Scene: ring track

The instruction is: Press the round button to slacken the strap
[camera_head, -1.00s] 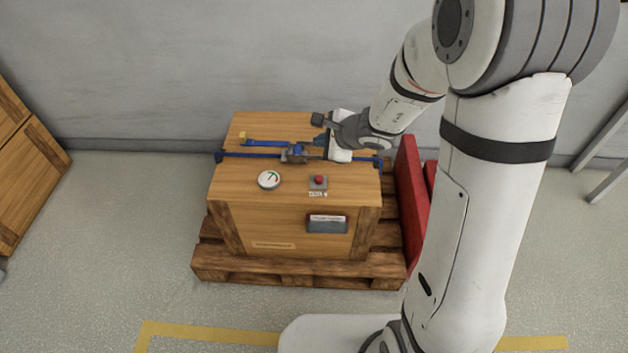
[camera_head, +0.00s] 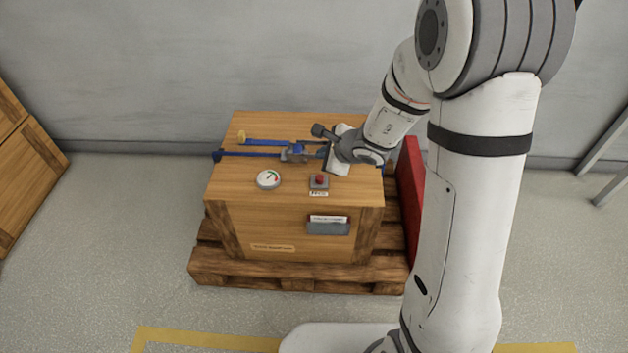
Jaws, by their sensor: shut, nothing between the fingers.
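The round red button (camera_head: 319,179) sits on a small grey base on the top of the wooden crate, near its front edge, with a small label in front of it. The blue strap (camera_head: 240,154) runs across the crate top and through a grey and blue ratchet buckle (camera_head: 295,152). My gripper (camera_head: 318,155) is shut and empty, above the crate top just behind the button and beside the buckle. It hides the right part of the strap. I cannot tell its exact height or whether it touches the buckle.
The crate (camera_head: 240,215) stands on a wooden pallet (camera_head: 290,275). A round dial gauge (camera_head: 268,179) sits left of the button. A red panel (camera_head: 411,190) stands at the crate's right. Another wooden crate (camera_head: 25,180) is at the far left. The floor between is clear.

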